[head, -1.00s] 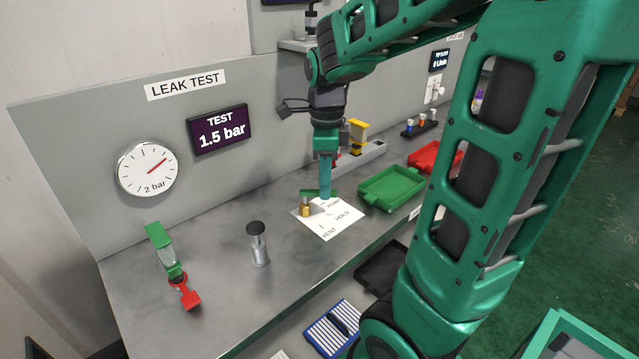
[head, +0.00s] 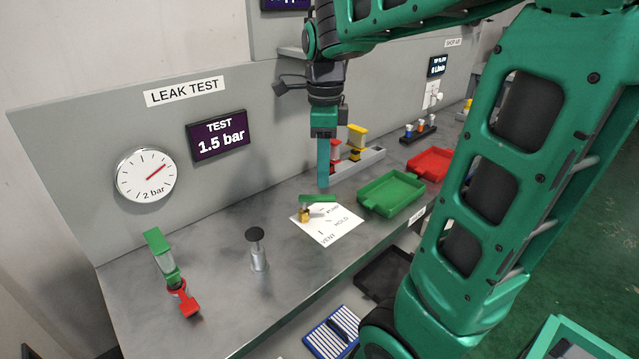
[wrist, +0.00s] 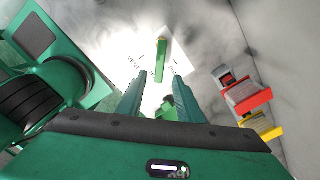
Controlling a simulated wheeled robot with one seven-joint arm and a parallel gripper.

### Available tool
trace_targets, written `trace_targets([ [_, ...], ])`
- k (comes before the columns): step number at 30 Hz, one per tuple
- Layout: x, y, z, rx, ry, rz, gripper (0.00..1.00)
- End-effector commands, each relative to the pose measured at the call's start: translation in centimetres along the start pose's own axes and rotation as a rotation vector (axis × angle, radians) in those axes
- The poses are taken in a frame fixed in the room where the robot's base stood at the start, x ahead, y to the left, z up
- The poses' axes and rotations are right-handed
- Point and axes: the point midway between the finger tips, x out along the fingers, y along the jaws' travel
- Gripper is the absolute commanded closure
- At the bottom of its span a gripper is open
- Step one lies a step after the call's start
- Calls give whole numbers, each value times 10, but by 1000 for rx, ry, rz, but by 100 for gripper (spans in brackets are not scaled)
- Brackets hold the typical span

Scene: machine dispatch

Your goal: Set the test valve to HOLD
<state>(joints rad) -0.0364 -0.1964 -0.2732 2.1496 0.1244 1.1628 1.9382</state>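The test valve has a brass body (head: 304,214) and a green lever (head: 318,198). It stands on a white card (head: 345,228) marked PUMP, HOLD and VENT. In the head view the lever points right, toward the PUMP side. In the wrist view the lever (wrist: 161,60) overlaps the card near the HOLD mark, between VENT and PUMP; the exact setting is hard to tell. My gripper (head: 323,186) is above and behind the valve, apart from the lever. In the wrist view its two fingers (wrist: 158,80) are spread with nothing held between them.
The display (head: 219,134) reads TEST 1.5 bar, beside a round gauge (head: 146,175). A green tray (head: 391,195) and a red tray (head: 430,163) are right. A grey holder with red and yellow pieces (head: 357,162) stands behind.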

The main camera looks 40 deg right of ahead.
Motion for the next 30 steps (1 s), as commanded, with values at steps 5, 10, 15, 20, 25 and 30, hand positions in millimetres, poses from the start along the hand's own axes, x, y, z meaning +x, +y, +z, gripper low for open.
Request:
trace_targets([
  [5,-31,-1,1,1,-1,-3,67],
  [10,-47,-2,1,1,0,-2,67],
  [15,-52,-1,1,0,0,-1,67],
  [20,-52,-1,1,0,0,-1,67],
  [25,-52,-1,1,0,0,-1,67],
  [30,-51,-1,1,-2,0,-1,67],
])
